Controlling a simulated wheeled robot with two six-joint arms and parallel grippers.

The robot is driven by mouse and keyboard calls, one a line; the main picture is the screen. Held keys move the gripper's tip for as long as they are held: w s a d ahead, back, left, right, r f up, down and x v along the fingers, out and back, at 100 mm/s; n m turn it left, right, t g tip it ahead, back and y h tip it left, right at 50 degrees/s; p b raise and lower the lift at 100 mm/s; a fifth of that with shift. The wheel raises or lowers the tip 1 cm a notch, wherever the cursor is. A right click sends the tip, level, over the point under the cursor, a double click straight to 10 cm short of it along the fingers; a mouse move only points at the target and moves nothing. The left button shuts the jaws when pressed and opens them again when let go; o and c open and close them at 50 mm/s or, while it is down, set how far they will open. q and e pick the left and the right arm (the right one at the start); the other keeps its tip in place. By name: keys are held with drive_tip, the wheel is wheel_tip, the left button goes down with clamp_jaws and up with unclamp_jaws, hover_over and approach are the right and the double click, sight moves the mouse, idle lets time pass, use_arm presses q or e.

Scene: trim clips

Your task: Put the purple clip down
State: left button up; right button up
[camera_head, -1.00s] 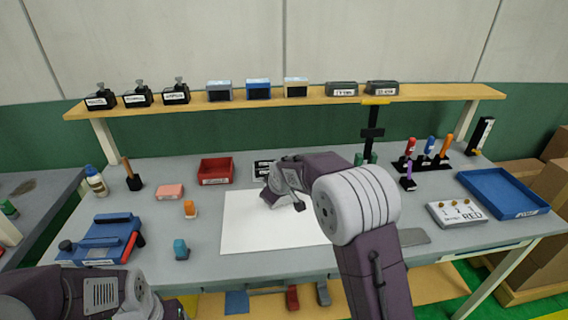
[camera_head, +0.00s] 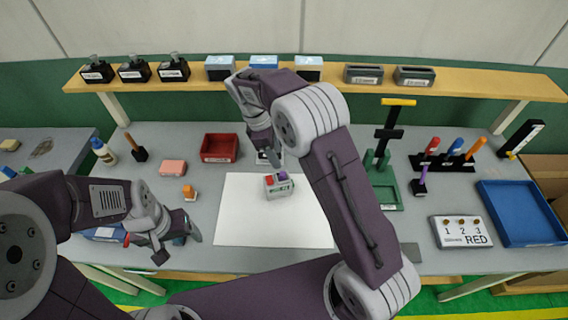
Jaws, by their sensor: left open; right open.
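A small purple piece (camera_head: 283,175), which looks like the purple clip, sits on the right part of a small grey block (camera_head: 279,191) on the white sheet (camera_head: 240,222). A red piece (camera_head: 269,180) sits beside it on the left. My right gripper (camera_head: 268,155) is open, raised just behind and above the block, apart from the purple piece. My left gripper (camera_head: 178,247) is open low over the front left of the table, left of the sheet. It mostly hides the teal piece there.
An orange piece (camera_head: 189,192), a pink block (camera_head: 173,167) and a red bin (camera_head: 219,148) lie left and behind. A green stand (camera_head: 385,196), a marker rack (camera_head: 450,160), a number board (camera_head: 461,232) and a blue tray (camera_head: 522,212) fill the right. Much of the sheet is bare.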

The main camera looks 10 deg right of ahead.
sight(283, 173)
drive_tip(key=f, duration=0.1)
drive_tip(key=s+f, duration=0.1)
drive_tip(key=shift+f, duration=0.35)
drive_tip(key=shift+w+d+f, duration=0.15)
drive_tip(key=shift+d+f, duration=0.05)
drive_tip(key=p+x, duration=0.2)
drive_tip(key=x, duration=0.2)
drive_tip(key=shift+f, duration=0.5)
drive_tip(key=shift+c, duration=1)
drive_tip(key=c, duration=0.6)
clamp_jaws()
use_arm(q)
drive_tip(key=shift+s+a+r, duration=0.1)
drive_tip(key=shift+a+r, duration=0.05)
drive_tip(key=shift+r, duration=0.35)
drive_tip(key=shift+s+a+r, duration=0.1)
drive_tip(key=shift+r, duration=0.4)
